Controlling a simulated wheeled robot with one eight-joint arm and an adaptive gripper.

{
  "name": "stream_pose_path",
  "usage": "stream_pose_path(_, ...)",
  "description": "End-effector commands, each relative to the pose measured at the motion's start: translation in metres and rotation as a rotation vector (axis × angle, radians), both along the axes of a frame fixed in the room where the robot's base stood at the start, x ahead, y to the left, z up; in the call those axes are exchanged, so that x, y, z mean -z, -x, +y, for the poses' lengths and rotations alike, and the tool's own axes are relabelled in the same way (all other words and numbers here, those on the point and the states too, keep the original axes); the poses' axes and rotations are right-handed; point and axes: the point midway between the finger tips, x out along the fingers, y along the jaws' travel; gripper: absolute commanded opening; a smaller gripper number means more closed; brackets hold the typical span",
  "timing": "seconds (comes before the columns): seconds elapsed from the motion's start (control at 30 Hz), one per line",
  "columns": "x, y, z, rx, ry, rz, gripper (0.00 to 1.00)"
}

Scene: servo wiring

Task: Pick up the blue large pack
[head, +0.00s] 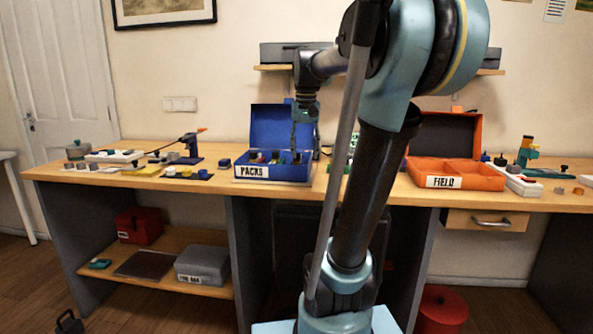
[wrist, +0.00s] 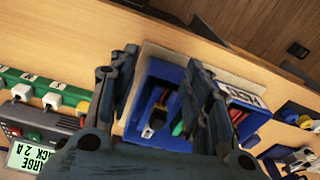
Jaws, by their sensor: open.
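The blue box labelled PACKS (head: 272,173) stands on the bench with its lid up; it also shows in the wrist view (wrist: 172,140). Several small packs (head: 262,157) sit in its compartments. In the wrist view, a dark-topped pack (wrist: 154,122) with a pale connector shows between my fingers, with red and green parts beside it. I cannot tell for certain which is the blue large pack. My gripper (head: 304,146) points down over the right part of the box. In the wrist view, my gripper (wrist: 165,110) is open, and its right finger hides part of the box.
A charger with a display (wrist: 28,152) and a green strip with sockets (wrist: 45,92) are beside the box. An open orange box labelled FIELD (head: 455,174) stands farther right. The raised lid (head: 270,122) stands behind.

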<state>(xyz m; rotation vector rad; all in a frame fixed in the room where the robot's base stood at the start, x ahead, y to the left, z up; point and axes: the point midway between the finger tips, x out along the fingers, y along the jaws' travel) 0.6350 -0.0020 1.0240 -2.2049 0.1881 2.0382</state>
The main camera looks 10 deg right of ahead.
Motion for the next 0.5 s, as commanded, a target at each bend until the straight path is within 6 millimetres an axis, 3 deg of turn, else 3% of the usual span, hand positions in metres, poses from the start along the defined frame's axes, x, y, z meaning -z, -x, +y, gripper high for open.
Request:
stream_pose_path(0.2, -0.055, -0.067, 0.0, 0.056, -0.004, 0.033, 0.45)
stream_pose_path(0.5, -0.099, -0.134, -0.001, 0.119, -0.006, 0.071, 0.45)
